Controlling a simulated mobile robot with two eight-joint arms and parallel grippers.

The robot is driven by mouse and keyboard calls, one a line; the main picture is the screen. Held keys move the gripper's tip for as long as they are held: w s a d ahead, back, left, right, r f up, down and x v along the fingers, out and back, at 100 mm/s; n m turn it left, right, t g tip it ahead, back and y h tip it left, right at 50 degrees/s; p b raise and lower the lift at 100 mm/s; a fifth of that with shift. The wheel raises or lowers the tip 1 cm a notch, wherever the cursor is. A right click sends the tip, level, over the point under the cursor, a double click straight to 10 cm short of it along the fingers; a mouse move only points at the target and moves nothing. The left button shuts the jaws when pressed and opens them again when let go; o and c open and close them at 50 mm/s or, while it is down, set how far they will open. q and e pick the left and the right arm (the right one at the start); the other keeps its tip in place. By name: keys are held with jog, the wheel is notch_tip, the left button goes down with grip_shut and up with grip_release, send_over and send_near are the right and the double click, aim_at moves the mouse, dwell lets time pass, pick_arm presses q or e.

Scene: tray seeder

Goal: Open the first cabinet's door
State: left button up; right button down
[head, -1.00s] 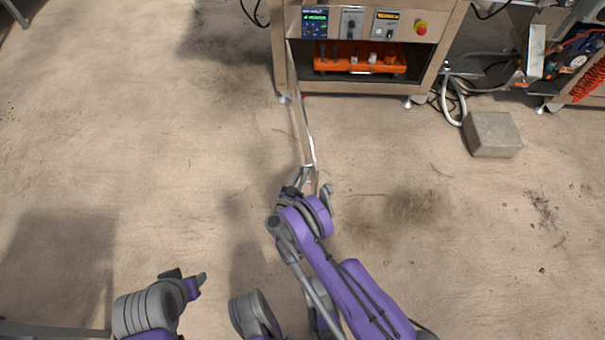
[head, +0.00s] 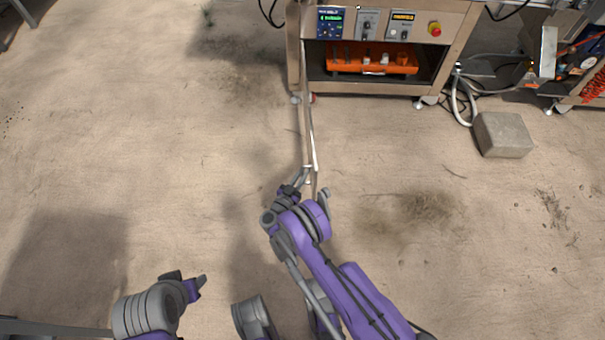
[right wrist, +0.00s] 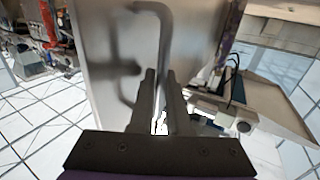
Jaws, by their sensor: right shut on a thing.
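The first cabinet (head: 294,65) is a metal unit with a control panel at the top of the head view. Its door (head: 305,115) stands open, swung out toward me and seen nearly edge-on from the cabinet's left side. My right gripper (head: 307,182) is at the door's near end. In the right wrist view, the door's inner or outer face (right wrist: 105,55) fills the middle, and the fingers (right wrist: 161,90) are shut on the curved bar handle (right wrist: 156,12). My left gripper (head: 197,285) is low at the left, away from the cabinet; its jaw opening is unclear.
An orange tray (head: 345,66) with small items sits inside the open cabinet. A grey block (head: 503,134) lies on the floor to the right, near hoses and another cart (head: 578,92). The floor left of the door is clear.

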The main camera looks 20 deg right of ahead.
jog(key=c, duration=1.2)
grip_release()
jog(key=shift+o, duration=0.2)
jog(key=v, duration=1.1)
jog(key=shift+d+r, duration=0.1)
